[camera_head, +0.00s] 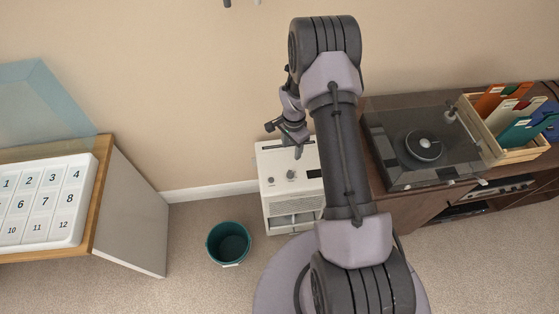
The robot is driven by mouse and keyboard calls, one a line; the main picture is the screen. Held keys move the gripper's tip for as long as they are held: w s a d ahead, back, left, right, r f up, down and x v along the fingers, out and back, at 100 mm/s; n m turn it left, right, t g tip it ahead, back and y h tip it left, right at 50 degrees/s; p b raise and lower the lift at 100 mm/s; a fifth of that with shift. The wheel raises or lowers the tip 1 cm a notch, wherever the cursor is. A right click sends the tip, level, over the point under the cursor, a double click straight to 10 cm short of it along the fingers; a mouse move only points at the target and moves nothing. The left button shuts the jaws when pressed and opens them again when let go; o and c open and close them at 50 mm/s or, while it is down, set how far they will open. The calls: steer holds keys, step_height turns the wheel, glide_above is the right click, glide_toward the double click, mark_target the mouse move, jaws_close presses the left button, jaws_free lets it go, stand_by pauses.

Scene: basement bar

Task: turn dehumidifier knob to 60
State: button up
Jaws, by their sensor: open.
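The dehumidifier (275,195) is a white box standing on the carpet against the wall, left of a dark cabinet. Two small knobs (291,174) show on its top panel; their markings are too small to read. My gripper (284,140) is open and above the back part of the dehumidifier, its fingers apart and empty. I cannot tell whether a fingertip touches the top. My arm hides the right side of the dehumidifier.
A teal bucket (213,243) stands on the carpet to the left. A numbered white organiser (88,207) lies on a table at far left. A record player (391,176) and a wooden crate (540,151) of records sit on the right cabinet.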

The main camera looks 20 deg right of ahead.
mark_target(290, 174)
step_height(290, 174, down, 17)
steer(key=b, duration=0.4)
steer(key=shift+s+r+b, duration=0.1)
steer(key=shift+b, duration=0.2)
jaws_close()
